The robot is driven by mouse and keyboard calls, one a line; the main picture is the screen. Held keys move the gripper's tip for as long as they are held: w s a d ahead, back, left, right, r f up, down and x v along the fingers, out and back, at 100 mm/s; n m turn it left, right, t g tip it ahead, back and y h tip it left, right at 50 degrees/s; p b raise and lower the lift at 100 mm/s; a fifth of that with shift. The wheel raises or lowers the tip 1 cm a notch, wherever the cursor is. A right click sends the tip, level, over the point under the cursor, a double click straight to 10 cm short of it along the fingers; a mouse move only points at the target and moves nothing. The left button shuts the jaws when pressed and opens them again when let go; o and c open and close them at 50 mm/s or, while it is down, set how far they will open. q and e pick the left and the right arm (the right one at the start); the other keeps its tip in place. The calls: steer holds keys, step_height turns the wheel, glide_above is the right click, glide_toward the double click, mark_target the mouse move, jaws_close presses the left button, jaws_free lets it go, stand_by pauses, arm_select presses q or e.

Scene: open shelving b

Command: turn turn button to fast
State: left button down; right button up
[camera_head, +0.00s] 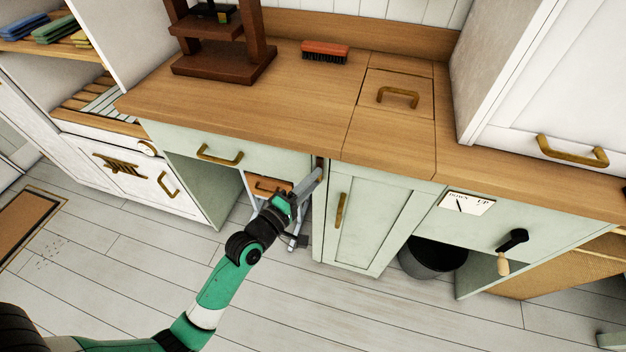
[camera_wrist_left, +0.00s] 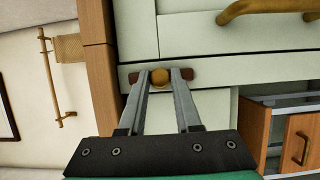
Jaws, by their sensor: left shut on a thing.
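The turn button is a small dark brown wooden bar (camera_wrist_left: 189,76) with a round brass centre (camera_wrist_left: 160,77), mounted on a pale green rail. In the left wrist view it lies along the rail. In the head view a small brown part of it (camera_head: 319,163) shows upright just below the counter edge, between a drawer and a narrow door. My left gripper (camera_head: 319,175) is at it from below. In the left wrist view its fingertips (camera_wrist_left: 160,76) stand on both sides of the brass centre, shut on the button.
The narrow door (camera_head: 365,220) with a brass handle is right of the button. A drawer (camera_head: 225,148) with a brass pull is left. A wooden-fronted pull-out unit (camera_head: 268,186) sits below, close to my left wrist. A dark bin (camera_head: 432,258) and a crank (camera_head: 510,245) are further right.

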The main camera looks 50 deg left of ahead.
arm_select(q)
steer(key=shift+w+d+r+m+g+y+p, duration=0.1)
steer(key=shift+m+g+y+p, duration=0.75)
steer(key=shift+m+p, duration=1.3)
steer(key=shift+w+d+r+m+g+y+p, duration=0.1)
steer(key=shift+m+g+y+p, duration=0.25)
steer(key=shift+m+g+p, duration=1.35)
steer(key=shift+d+r+m+g+y+p, duration=0.1)
steer(key=shift+m+g+y+p, duration=0.55)
steer(key=shift+m+p, duration=1.85)
steer(key=shift+m+b, duration=0.4)
steer(key=shift+m, duration=0.05)
steer(key=c, duration=0.6)
jaws_free()
